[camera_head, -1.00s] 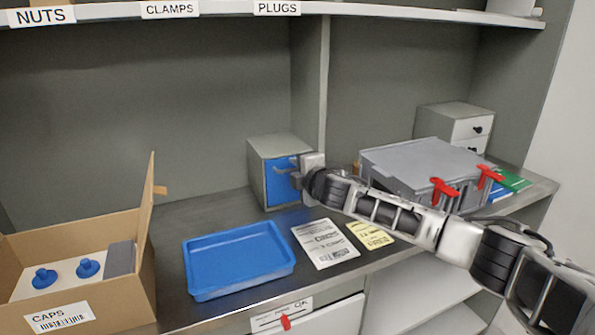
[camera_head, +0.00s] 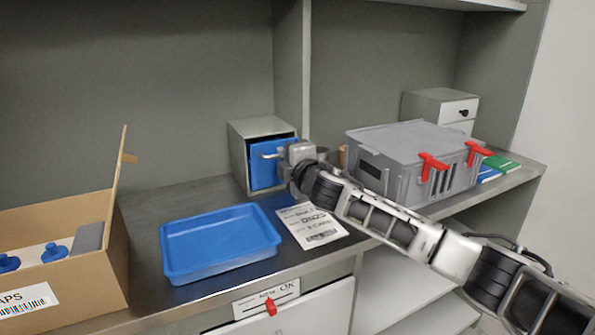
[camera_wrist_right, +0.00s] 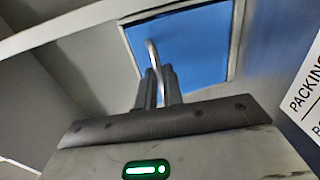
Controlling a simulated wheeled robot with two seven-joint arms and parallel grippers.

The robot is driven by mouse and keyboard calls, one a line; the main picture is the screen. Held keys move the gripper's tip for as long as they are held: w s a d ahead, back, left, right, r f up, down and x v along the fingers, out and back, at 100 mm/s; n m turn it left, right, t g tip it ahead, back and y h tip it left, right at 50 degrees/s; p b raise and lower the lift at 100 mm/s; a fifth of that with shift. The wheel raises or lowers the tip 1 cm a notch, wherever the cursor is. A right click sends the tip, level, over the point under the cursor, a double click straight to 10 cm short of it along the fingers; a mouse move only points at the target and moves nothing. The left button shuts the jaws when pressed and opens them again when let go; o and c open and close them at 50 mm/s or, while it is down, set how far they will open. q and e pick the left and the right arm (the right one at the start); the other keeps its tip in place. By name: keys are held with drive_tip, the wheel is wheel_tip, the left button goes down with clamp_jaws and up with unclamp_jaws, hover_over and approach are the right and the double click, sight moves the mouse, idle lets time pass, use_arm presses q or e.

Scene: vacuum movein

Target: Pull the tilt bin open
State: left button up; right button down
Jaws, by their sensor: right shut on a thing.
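The tilt bin (camera_head: 263,176) has a blue front set in a grey housing (camera_head: 238,160) at the back of the counter. Its top edge leans out, and a dark gap shows between it and the housing's top. My right gripper (camera_head: 281,153) is at the bin's upper front, shut on its metal handle (camera_head: 266,156). In the right wrist view the gripper's fingers (camera_wrist_right: 160,88) close around the thin handle (camera_wrist_right: 153,58), with the blue bin front (camera_wrist_right: 190,45) behind. The bin's inside is mostly hidden. My left gripper is not in view.
A blue tray (camera_head: 178,262) and a printed sheet (camera_head: 312,226) lie in front of the bin. A cardboard box (camera_head: 95,292) stands at left. A grey case with red latches (camera_head: 415,140) and a small drawer unit (camera_head: 425,102) stand at right, behind my arm.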

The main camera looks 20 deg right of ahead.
drive_tip(key=f+b, duration=0.1)
drive_tip(key=b, duration=0.1)
drive_tip(key=s+f+t+b, duration=0.1)
drive_tip(key=shift+s+f+b, duration=0.1)
drive_tip(key=shift+b, duration=0.25)
drive_tip(key=shift+s+t+b, duration=0.25)
drive_tip(key=shift+t+b, duration=0.05)
drive_tip(key=shift+b, duration=0.3)
drive_tip(key=shift+s+d, duration=0.15)
drive_tip(key=shift+s, duration=0.05)
drive_tip(key=shift+s+b, duration=0.2)
drive_tip(key=shift+b, duration=0.1)
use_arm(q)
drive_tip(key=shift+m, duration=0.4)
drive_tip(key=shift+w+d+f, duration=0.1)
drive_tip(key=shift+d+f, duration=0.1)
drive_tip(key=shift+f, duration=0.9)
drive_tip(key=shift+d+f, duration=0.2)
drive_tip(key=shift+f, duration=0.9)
use_arm(e)
drive_tip(key=shift+s+f, duration=0.6)
drive_tip(key=shift+f, duration=0.2)
